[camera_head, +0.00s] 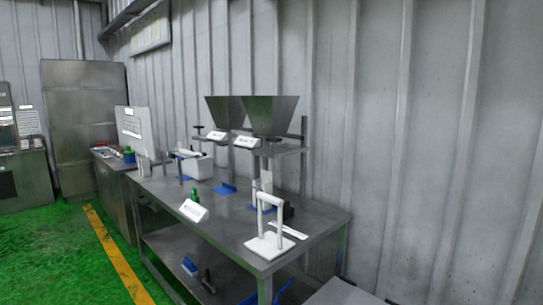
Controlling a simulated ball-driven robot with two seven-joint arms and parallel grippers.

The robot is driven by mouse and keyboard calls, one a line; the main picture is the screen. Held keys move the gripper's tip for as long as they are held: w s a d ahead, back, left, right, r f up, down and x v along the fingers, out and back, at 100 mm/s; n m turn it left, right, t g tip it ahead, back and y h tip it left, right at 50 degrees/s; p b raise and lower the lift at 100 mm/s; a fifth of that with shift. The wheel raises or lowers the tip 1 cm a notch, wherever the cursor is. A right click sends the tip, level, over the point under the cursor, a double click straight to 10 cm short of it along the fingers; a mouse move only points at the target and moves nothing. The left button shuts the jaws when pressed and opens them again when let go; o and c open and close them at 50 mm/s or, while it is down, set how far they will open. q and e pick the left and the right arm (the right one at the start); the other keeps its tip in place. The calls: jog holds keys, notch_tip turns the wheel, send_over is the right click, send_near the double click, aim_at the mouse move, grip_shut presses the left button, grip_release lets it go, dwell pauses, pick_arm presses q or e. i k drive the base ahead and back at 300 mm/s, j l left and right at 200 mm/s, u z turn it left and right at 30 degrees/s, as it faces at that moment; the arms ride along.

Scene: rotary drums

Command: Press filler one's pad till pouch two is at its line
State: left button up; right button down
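Two funnel-shaped metal hoppers, the left one (222,110) and the right one (272,116), stand side by side on a raised stand over the steel table. Each has a small white label, the left label (216,136) and the right label (247,142), too small to read, so I cannot tell which is filler one. A blue flat piece (224,188) lies on the table below the hoppers; whether it is a pad is unclear. A pale strip (266,181) shows below the right hopper; I cannot tell if it is a pouch. No fill line is readable. Neither gripper is in view.
The steel table (150,190) holds a white handled device (268,243) at its near right corner, a green-topped item (195,194) with a white sign (193,210), and a white box (197,166). A corrugated wall stands behind. Green floor (60,250) is open at left.

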aim_at(274, 140)
jog(key=i+j+z, duration=0.1)
jog(key=i+j, duration=0.25)
jog(key=i+j+z, duration=0.1)
jog(key=i+j, duration=0.25)
jog(key=i+j+z, duration=0.15)
jog(key=i+j, duration=0.2)
jog(key=j, duration=0.15)
jog(key=i+j+z, duration=0.1)
jog(key=i+j, duration=0.2)
jog(key=j, duration=0.2)
jog(key=i+j+z, duration=0.1)
jog(key=i+j, duration=0.2)
jog(key=j, duration=0.15)
jog(key=i+j+z, duration=0.1)
jog(key=i+j, duration=0.15)
jog(key=j, duration=0.3)
jog(key=i+j+z, duration=0.15)
jog(key=j, duration=0.35)
jog(key=i+j+z, duration=0.1)
jog(key=i+j, duration=0.25)
jog(key=j, duration=0.25)
